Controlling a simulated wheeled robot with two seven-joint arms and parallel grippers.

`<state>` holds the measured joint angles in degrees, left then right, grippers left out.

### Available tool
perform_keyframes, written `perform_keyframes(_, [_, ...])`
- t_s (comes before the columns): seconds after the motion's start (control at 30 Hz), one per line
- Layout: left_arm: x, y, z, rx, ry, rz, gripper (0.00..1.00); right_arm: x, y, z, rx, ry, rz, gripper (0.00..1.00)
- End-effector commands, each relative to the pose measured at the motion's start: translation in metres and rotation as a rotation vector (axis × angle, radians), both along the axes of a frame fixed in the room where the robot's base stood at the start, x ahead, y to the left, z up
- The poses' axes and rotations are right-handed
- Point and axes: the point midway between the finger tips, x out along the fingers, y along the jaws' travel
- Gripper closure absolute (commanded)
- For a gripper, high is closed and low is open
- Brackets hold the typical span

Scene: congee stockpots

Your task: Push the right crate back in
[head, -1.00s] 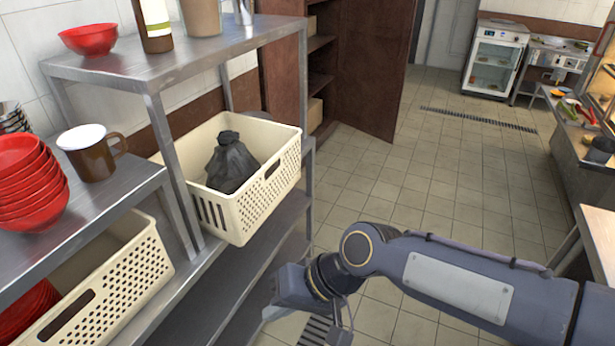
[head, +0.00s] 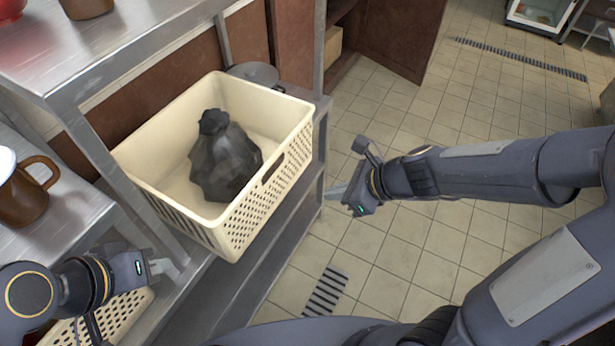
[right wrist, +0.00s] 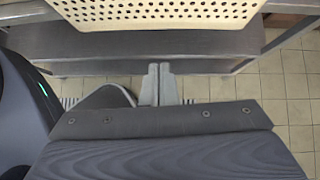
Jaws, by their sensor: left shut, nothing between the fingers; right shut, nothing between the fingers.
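The right crate (head: 275,197) is cream, with perforated walls, and sits on a metal shelf with its front overhanging the shelf edge. A tied black bag (head: 224,158) lies inside it. Its perforated wall also shows at the top of the right wrist view (right wrist: 160,12). My right gripper (head: 336,192) is shut and empty, in front of the crate to its right, apart from it. Its closed fingers show in the right wrist view (right wrist: 158,84), pointing toward the shelf below the crate. My left gripper (head: 160,266) is shut and empty, left of the crate's near corner, above the left crate (head: 115,316).
A metal shelf post (head: 105,165) stands beside the crate's left end. A brown mug (head: 24,197) stands on the left shelf. A dark pot lid (head: 254,74) shows behind the crate. The tiled floor (head: 400,265) in front of the shelf is open, with a drain grate (head: 325,291).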

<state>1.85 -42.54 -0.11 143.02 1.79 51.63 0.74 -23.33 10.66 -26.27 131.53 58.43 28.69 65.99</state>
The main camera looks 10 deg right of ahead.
Motion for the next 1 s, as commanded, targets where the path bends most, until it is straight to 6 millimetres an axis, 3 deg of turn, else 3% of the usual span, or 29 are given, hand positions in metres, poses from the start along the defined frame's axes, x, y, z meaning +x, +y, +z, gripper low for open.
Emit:
perform_keyframes(0.5, [0.0, 0.0, -0.055, 0.0, 0.0, 0.0, 1.0, 0.035, 0.06, -0.075, -0.002, -0.001, 0.008, 1.0])
perform_keyframes(0.73, [0.0, 0.0, -0.046, 0.0, 0.0, 0.0, 1.0, 0.051, 0.086, -0.068, -0.002, -0.003, 0.008, 1.0])
perform_keyframes(1.0, [0.0, 0.0, -0.046, 0.0, 0.0, 0.0, 1.0, 0.056, 0.093, -0.068, -0.001, -0.003, 0.006, 1.0])
